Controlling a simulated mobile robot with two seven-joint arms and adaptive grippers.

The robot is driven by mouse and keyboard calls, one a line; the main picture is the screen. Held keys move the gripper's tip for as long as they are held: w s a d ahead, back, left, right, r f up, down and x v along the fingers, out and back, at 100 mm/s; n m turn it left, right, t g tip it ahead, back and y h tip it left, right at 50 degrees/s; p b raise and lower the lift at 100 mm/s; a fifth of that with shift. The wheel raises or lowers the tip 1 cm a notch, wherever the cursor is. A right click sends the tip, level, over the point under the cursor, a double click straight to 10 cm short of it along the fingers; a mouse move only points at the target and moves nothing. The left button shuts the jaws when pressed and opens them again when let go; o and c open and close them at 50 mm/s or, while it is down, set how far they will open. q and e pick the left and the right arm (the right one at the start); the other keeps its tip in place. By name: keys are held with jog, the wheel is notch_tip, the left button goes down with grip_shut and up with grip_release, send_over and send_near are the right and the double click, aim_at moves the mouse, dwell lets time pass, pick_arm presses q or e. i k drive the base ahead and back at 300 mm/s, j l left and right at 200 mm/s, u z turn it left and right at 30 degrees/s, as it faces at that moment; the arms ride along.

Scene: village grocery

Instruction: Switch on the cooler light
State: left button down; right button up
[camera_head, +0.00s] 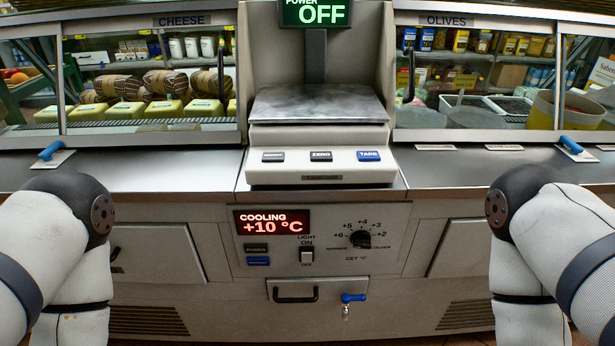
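The light switch (307,257) is a small pale rocker on the cooler's front control panel (330,270). It is labelled "LIGHT", with "ON" above it and small lettering below. I cannot tell which way the rocker is tipped. Left of it, a red-lit display (272,222) reads "COOLING +10 °C". Below the display are a dark power button (256,248) and a blue button (258,261). A black temperature dial (361,239) is to the right. My arms show at the left and right edges, bent downward. Neither gripper is in view, and nothing of mine covers the switch.
A scale (318,165) stands on the counter above the panel, its display (316,13) reading "POWER OFF". Glass cases of cheese (186,107) and olives flank it. A drawer handle (295,293) and a blue key (352,298) are below the switch. Space before the panel is clear.

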aim_at(306, 256)
jog(key=k+j, duration=0.15)
jog(key=j, duration=0.2)
jog(key=k+j, duration=0.2)
jog(key=j, duration=0.15)
jog(key=k+j, duration=0.15)
jog(key=j, duration=0.15)
jog(key=j+z, duration=0.05)
